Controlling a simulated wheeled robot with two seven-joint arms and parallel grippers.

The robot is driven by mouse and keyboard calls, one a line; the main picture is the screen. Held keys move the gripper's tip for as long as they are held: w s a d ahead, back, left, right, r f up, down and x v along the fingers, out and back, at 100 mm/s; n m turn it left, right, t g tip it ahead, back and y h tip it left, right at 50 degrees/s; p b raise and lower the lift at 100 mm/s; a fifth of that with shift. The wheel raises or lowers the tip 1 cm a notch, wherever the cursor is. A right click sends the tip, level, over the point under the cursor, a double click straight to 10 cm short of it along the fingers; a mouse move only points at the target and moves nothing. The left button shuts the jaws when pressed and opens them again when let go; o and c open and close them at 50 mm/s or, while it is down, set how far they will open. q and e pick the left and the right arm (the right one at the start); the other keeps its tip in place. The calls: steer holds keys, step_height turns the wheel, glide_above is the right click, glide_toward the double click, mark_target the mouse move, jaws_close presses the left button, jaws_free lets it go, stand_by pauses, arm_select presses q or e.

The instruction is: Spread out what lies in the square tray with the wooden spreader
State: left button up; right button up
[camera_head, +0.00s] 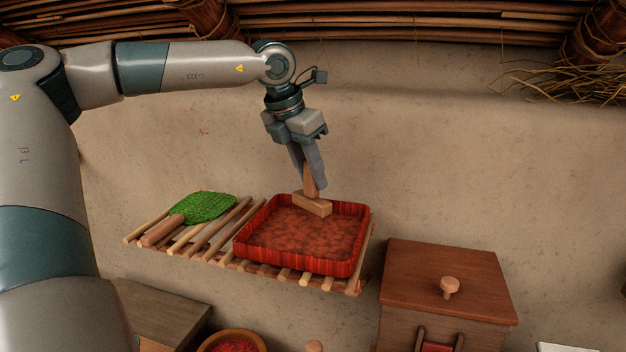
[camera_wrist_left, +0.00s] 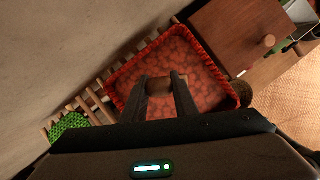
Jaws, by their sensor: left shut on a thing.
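The square red tray (camera_head: 300,268) sits on a slatted wooden rack, and a reddish lumpy layer (camera_head: 300,232) covers its floor. My left gripper (camera_head: 313,183) is above the tray's back part, shut on the upright handle of the wooden spreader (camera_head: 313,205). The spreader's block is low over the layer; I cannot tell whether it touches. In the left wrist view the spreader (camera_wrist_left: 159,86) shows between the fingertips, with the tray (camera_wrist_left: 205,58) and its layer around it. My right gripper is not in view.
The slatted rack (camera_head: 222,238) holds a green bundle (camera_head: 203,207) left of the tray. A wooden cabinet (camera_head: 445,265) with a knob (camera_head: 449,287) stands to the right. A bowl of red stuff (camera_head: 232,342) is below in front. The mud wall (camera_head: 430,160) is close behind.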

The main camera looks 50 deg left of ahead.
arm_select(q)
steer(key=shift+s+d+r+p, duration=0.1)
steer(key=shift+s+d+r, duration=0.15)
steer(key=shift+s+r, duration=0.35)
steer(key=shift+s+d+r+p, duration=0.15)
steer(key=shift+s+d+r, duration=0.1)
steer(key=shift+r, duration=0.7)
steer(key=shift+s+d+r+p, duration=0.1)
steer(key=shift+s+d+r, duration=0.1)
steer(key=shift+s+r, duration=0.4)
steer(key=shift+w+r, duration=0.15)
